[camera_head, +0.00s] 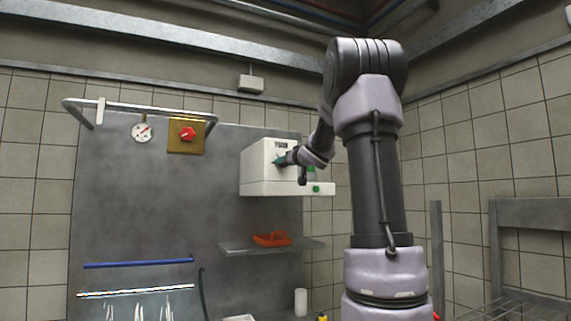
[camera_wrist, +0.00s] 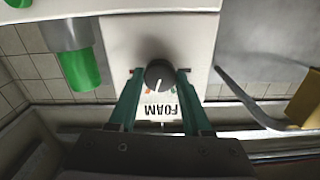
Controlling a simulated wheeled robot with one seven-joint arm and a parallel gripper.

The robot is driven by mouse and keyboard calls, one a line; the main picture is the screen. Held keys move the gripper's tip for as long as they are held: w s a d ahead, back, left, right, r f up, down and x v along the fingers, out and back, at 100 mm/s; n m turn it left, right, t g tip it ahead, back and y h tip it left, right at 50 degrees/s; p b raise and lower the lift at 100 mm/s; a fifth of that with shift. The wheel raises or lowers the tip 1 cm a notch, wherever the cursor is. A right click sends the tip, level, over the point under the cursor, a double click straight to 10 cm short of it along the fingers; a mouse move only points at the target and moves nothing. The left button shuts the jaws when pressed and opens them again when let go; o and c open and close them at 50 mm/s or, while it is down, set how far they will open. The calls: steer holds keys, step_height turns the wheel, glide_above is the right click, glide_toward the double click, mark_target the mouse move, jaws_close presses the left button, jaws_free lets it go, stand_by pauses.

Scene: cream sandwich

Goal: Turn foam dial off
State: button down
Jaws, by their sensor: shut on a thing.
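The foam dial (camera_wrist: 158,75) is a dark round knob with a white pointer line on the front of a white machine. The word FOAM shows upside down beside it in the wrist view. My gripper (camera_wrist: 158,73) has its two green fingers on either side of the dial, shut on it. In the head view my gripper (camera_head: 284,159) is at the front of the white machine (camera_head: 255,170), and the dial is hidden there. The pointer line runs toward the lettering, tilted slightly to one side. Small coloured marks lie beside the dial, partly hidden.
A green cylinder (camera_wrist: 82,70) stands out from the machine beside my gripper. Below the machine, a shelf (camera_head: 265,247) holds an orange tray (camera_head: 272,239). A red knob on a brass plate (camera_head: 186,146) and a gauge (camera_head: 142,131) are on the wall panel at left.

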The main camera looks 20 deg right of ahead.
steer(key=n, duration=2.1)
steer(key=shift+f, duration=0.15)
steer(key=shift+n, duration=0.4)
steer(key=shift+c, duration=1.7)
jaws_free()
steer(key=s, duration=1.1)
